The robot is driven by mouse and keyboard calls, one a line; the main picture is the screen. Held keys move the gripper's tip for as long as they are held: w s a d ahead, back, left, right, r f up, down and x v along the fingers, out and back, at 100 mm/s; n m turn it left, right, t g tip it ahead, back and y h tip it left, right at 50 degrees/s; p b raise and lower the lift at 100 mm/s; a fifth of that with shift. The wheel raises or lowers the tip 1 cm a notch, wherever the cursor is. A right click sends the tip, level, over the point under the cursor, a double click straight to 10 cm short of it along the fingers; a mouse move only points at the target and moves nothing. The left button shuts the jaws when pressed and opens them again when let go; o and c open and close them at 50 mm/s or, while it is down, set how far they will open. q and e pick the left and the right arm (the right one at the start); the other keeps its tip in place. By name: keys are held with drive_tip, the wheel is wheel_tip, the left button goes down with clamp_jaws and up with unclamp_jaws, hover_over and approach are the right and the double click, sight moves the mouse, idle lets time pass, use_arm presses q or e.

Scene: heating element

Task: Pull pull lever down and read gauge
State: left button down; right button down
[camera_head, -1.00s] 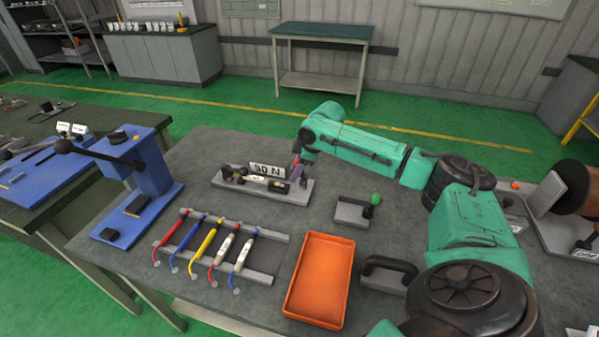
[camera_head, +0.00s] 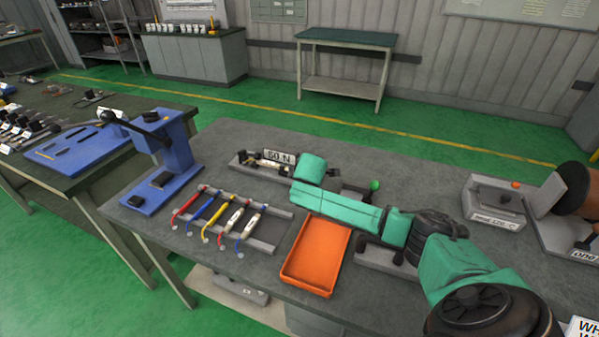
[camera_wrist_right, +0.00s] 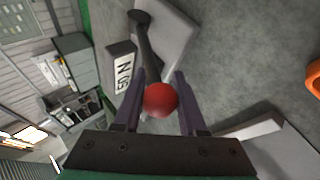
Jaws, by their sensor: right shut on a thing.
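My right gripper (camera_wrist_right: 158,76) is shut on the red ball knob (camera_wrist_right: 161,100) of the pull lever, with one finger on each side of it. The lever's dark rod (camera_wrist_right: 147,48) runs from the knob to a grey base plate (camera_wrist_right: 177,30). A white label plate (camera_wrist_right: 123,72) with an "N" reading stands beside the rod. In the head view the label plate (camera_head: 279,157) shows at the back of the table, but my green arm (camera_head: 338,206) hides the knob and my right gripper. My left gripper is in no view.
An orange tray (camera_head: 317,259) and a rack of coloured tools (camera_head: 268,247) lie in front of my arm. A blue lever press (camera_head: 178,150) stands at the left. A small device with a green knob (camera_head: 375,185) is close behind my forearm.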

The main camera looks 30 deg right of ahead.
drive_tip(key=shift+s+a+f, duration=0.15)
drive_tip(key=shift+f, duration=0.35)
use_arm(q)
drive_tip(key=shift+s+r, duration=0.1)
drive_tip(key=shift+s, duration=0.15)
use_arm(e)
drive_tip(key=shift+f, duration=0.1)
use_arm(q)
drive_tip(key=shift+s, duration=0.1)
use_arm(e)
drive_tip(key=shift+c, duration=2.4)
unclamp_jaws()
drive_tip(key=shift+f, duration=0.1)
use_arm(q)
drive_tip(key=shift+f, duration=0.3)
use_arm(e)
drive_tip(key=v, duration=1.4)
drive_tip(key=shift+r, duration=0.3)
